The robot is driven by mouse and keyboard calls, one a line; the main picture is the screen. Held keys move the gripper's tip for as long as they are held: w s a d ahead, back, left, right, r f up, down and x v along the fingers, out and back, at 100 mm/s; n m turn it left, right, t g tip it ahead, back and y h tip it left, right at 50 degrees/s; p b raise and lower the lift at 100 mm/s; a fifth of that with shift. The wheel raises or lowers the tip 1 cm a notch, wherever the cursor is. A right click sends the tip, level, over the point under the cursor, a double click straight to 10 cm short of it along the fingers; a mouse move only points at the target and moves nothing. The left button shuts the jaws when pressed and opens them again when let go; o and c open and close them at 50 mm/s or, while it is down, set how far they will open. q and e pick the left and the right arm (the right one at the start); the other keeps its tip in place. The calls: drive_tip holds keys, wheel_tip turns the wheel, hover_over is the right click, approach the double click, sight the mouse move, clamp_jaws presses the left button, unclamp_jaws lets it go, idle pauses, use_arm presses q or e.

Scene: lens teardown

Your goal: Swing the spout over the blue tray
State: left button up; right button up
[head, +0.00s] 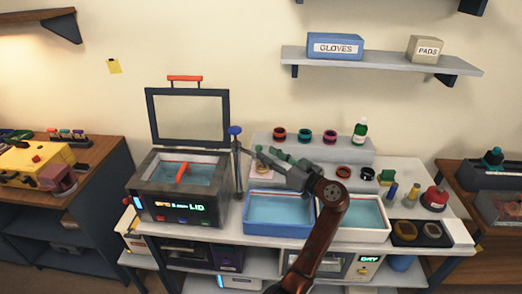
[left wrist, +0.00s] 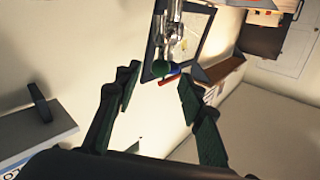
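The blue tray (head: 308,232) with pale blue liquid sits on the white bench, partly behind my left arm. A slim metal post with a blue knob (head: 235,130) stands between this tray and the dark tank; it appears to be the spout's post, but the spout's direction is unclear. My left gripper (head: 268,162) is above the tray's back edge, right of the post. In the left wrist view its fingers (left wrist: 160,92) are spread with nothing between them. The blue knob (left wrist: 175,72) and metal fittings (left wrist: 172,28) show beyond the fingertips, apart from them. My right gripper is not in view.
The dark tank (head: 150,192) with its lid (head: 190,118) raised stands left of the post. A white tray (head: 372,213) is right of the blue one. Several small jars stand on a riser (head: 345,148) behind. A shelf (head: 380,60) hangs above.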

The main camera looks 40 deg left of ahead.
use_arm(q)
drive_tip(key=d, duration=0.6)
drive_tip(key=shift+d, duration=0.35)
drive_tip(key=shift+s, duration=0.1)
